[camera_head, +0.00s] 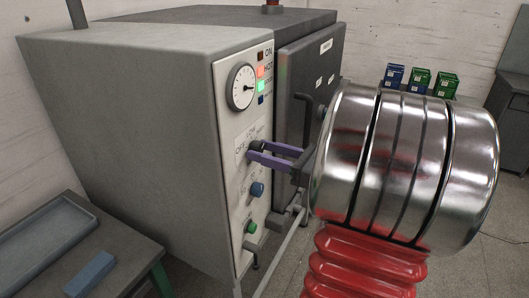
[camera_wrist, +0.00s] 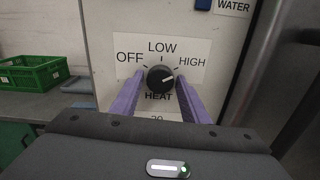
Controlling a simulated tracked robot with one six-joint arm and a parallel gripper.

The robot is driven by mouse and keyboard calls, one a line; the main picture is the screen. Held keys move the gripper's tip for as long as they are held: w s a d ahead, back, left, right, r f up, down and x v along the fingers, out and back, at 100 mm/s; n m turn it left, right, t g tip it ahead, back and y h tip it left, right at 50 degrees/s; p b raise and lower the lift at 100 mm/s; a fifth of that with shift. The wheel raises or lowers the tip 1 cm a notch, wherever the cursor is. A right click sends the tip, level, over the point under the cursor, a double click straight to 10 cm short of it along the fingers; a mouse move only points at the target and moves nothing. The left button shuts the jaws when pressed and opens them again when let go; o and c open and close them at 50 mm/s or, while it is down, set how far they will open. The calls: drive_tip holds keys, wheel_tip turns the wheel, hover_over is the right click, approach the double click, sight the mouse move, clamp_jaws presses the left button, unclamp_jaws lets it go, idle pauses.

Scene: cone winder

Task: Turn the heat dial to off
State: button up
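The heat dial (camera_wrist: 160,79) is a round black knob on a white plate marked OFF, LOW and HIGH, with HEAT below. Its white pointer mark is turned to the upper right, towards HIGH. My gripper (camera_wrist: 159,82) has two purple fingers, one on each side of the dial, with small gaps that look clear of the knob. It is open and holds nothing. In the head view my gripper (camera_head: 252,150) reaches the panel from the right, and its fingers partly cover the dial there.
A side table (camera_head: 100,240) is at lower left.

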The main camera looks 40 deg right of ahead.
drive_tip(key=c, duration=0.7)
drive_tip(key=shift+a, duration=0.15)
drive_tip(key=shift+c, duration=0.3)
drive_tip(key=shift+n, duration=0.6)
drive_tip(key=n, duration=0.9)
drive_tip(key=shift+n, duration=0.4)
drive_tip(key=n, duration=1.3)
drive_tip(key=shift+f, duration=0.1)
